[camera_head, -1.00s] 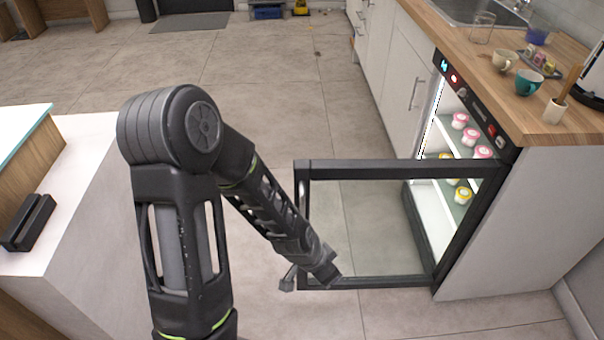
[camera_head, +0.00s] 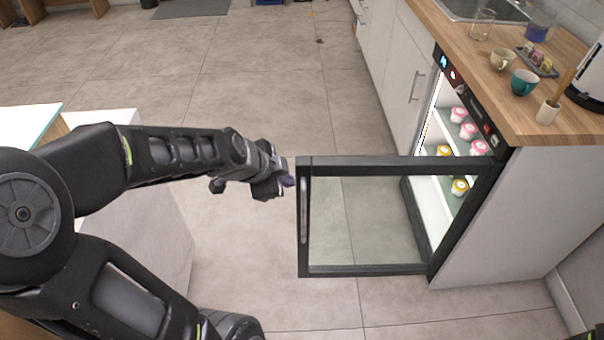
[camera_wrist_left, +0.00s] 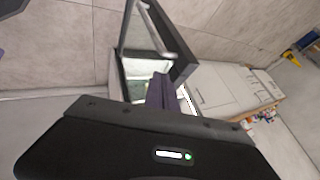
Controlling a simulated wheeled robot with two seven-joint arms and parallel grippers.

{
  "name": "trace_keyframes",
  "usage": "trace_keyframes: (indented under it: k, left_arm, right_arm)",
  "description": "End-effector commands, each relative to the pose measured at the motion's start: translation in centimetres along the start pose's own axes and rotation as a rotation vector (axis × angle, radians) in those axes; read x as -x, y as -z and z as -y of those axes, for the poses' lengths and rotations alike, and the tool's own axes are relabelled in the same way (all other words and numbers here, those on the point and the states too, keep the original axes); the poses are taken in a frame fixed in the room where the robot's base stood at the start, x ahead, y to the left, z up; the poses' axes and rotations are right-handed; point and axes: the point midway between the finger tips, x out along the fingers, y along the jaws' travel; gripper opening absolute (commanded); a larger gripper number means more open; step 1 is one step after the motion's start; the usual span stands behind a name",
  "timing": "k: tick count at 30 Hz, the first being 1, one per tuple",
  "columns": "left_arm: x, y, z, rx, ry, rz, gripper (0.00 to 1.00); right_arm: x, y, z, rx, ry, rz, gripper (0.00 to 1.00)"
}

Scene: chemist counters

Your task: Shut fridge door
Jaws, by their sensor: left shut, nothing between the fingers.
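The fridge (camera_head: 427,209) is built in under the wooden counter at the right, with lit shelves holding several small pots. Its door (camera_head: 402,168) stands wide open, a black frame with a glass pane, reaching left from the fridge. A vertical handle (camera_head: 304,211) is on the door's free end. My left gripper (camera_head: 287,182) is shut and empty, just left of the door's free upper corner; I cannot tell whether it touches. In the left wrist view the door (camera_wrist_left: 180,68) is beyond the shut fingers (camera_wrist_left: 163,92). My right gripper is not in view.
The wooden counter (camera_head: 480,75) holds cups (camera_head: 524,82), glasses, a small tray and a sink. White cabinets (camera_head: 399,80) run behind the fridge. A white-sided counter (camera_head: 150,215) is at the left. The floor (camera_head: 255,90) between is clear.

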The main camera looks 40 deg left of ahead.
Motion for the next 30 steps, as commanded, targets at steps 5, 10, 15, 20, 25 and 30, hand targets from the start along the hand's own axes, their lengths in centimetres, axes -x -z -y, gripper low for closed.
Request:
trace_keyframes:
  k: [5,10,15,20,25,30]
  left_arm:
    - [-1.6,0.0,-0.1,-0.001,-0.003,0.0,0.0]
    - [-4.4,-0.1,-0.2,0.0,-0.004,0.001,0.0]
    - [-8.0,-0.2,-0.3,-0.001,-0.004,0.002,0.0]
    - [-10.4,0.0,0.7,0.001,0.001,0.002,0.0]
    - [-11.3,0.0,2.8,0.001,0.0,0.001,0.0]
    - [-11.7,0.0,3.5,0.001,0.0,0.001,0.0]
  right_arm:
    - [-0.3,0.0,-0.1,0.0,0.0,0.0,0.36]
    - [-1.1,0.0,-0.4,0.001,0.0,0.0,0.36]
    - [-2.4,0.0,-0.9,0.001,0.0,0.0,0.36]
    - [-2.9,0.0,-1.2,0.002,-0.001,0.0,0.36]
    - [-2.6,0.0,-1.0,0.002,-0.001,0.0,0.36]
    - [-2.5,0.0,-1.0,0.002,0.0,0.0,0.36]
